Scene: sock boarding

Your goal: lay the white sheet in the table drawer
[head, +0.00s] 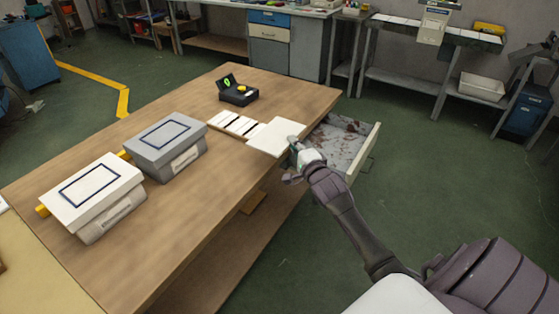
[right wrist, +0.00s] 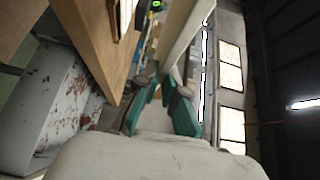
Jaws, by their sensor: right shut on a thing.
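The white sheet (head: 276,137) is at the table's right edge, next to a row of white cards. My right gripper (head: 296,152) is shut on its near right edge; in the right wrist view the green-padded fingers (right wrist: 160,95) pinch the sheet (right wrist: 184,40), seen nearly edge-on. The table drawer (head: 368,150) stands open at the table's right side, just right of the gripper. Its stained, rust-marked floor shows bare where visible; the part nearest the table is hidden. The drawer also shows in the right wrist view (right wrist: 45,110). My left gripper is not in view.
On the wooden table (head: 215,190) stand a white box (head: 92,190), a grey box (head: 167,140) and a small open black case (head: 238,92). White cards with dark strips (head: 235,124) lie left of the sheet. Green floor is free right of the drawer.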

